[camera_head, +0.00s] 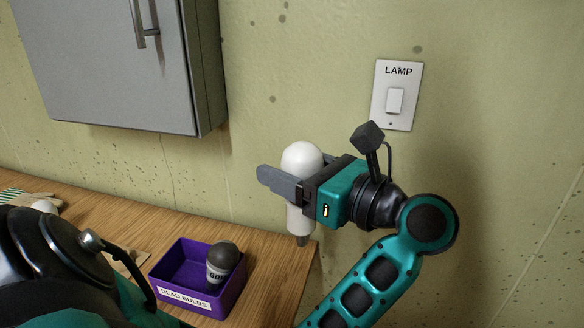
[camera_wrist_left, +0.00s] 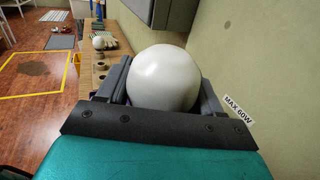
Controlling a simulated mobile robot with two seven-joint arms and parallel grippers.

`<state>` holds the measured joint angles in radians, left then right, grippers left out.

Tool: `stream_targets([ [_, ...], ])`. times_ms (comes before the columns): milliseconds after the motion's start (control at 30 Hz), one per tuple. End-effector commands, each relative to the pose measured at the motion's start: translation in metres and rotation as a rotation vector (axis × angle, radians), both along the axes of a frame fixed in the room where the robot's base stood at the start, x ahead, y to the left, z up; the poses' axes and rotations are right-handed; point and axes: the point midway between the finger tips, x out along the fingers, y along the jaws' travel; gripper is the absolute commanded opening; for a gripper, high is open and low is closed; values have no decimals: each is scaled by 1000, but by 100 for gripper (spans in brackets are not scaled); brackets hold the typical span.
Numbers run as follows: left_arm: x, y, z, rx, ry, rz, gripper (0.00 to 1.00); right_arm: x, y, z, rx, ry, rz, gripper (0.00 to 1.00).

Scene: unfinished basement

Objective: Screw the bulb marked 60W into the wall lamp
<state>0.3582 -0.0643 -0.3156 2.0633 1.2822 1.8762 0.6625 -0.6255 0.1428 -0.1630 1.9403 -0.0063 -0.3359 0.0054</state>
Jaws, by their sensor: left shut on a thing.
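My left gripper (camera_head: 290,180) is shut on a white bulb (camera_head: 301,158) in the head view. The bulb is upright, with its round globe up and its narrow neck and dark tip down, in front of the wall near the bench's right end. In the left wrist view, the white globe (camera_wrist_left: 163,78) sits between the fingers. No marking shows on this bulb. A "MAX 60W" label (camera_wrist_left: 238,108) is on the wall beside it in the wrist view. The wall lamp itself is not seen. My right gripper is not in view.
A purple "DEAD BULBS" box (camera_head: 167,272) on the wooden bench (camera_head: 265,250) holds a dark-topped bulb (camera_head: 221,262), partly readable as "60". A grey cabinet (camera_head: 115,65) hangs at upper left. A "LAMP" switch (camera_head: 394,100) is on the wall. A glove (camera_head: 38,199) lies at far left.

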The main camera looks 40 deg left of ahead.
Motion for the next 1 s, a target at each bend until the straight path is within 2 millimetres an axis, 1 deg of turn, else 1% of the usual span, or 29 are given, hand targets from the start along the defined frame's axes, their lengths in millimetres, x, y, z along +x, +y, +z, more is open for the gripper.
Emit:
stream_targets([
  [100,0,0,-3,-3,-1,-59,36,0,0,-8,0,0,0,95],
  [333,3,0,-3,-1,-2,-202,36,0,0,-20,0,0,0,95],
  [500,5,0,-2,-1,-1,-279,36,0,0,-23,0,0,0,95],
  [867,5,0,-1,0,0,-301,36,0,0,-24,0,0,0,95],
  [1000,6,-1,-4,-2,-2,-409,36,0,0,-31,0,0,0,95],
])
